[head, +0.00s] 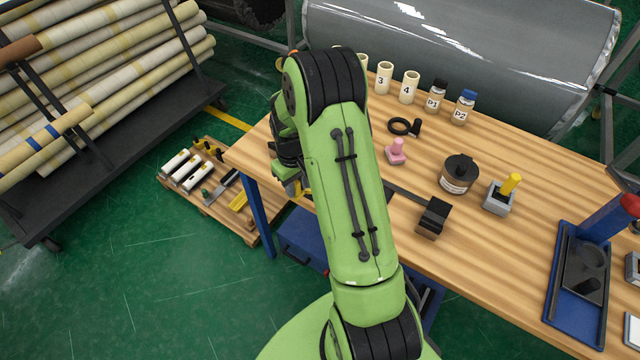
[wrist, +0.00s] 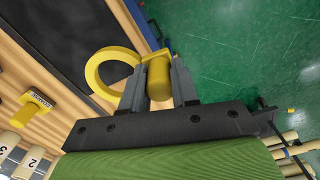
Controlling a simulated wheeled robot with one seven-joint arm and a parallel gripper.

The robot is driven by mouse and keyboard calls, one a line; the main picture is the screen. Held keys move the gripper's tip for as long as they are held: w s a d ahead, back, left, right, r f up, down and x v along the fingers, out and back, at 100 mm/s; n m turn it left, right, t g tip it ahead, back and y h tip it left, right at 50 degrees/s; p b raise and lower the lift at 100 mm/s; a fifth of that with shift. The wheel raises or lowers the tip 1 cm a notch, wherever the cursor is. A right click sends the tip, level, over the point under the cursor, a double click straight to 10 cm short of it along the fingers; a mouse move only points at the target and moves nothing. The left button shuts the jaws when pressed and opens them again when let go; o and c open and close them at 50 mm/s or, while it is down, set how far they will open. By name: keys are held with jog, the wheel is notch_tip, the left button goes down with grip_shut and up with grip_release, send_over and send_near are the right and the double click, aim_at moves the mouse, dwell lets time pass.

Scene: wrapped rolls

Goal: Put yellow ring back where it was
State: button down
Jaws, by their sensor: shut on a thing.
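The yellow ring (wrist: 91,74) shows in the wrist view with its thick yellow handle (wrist: 158,80) between the two fingers of my gripper (wrist: 158,72). My gripper is shut on the handle, and the ring sticks out to the left of the fingers. In the head view my gripper (head: 293,187) is at the left end of the wooden table, mostly hidden behind my green arm. A bit of yellow shows there. I cannot tell the ring's height above the table.
The wooden table (head: 540,185) carries a black ring (head: 400,127), a pink piece (head: 396,152), a black jar (head: 459,175), a grey block with a yellow peg (head: 499,198), a black block (head: 433,217) and numbered tubes (head: 384,78). A blue tray (head: 553,300) lies right. A pallet (head: 235,222) lies left.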

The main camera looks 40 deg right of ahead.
jog(key=s+d+r+n+b, duration=0.1)
jog(key=s+d+r+b, duration=0.2)
jog(key=d, duration=0.7)
notch_tip(320, 180, down, 9)
jog(key=shift+r+p, duration=0.1)
jog(key=shift+p, duration=0.25)
jog(key=shift+s, duration=0.1)
jog(key=c, duration=0.9)
grip_release()
jog(key=shift+f, duration=0.2)
jog(key=shift+o, duration=0.2)
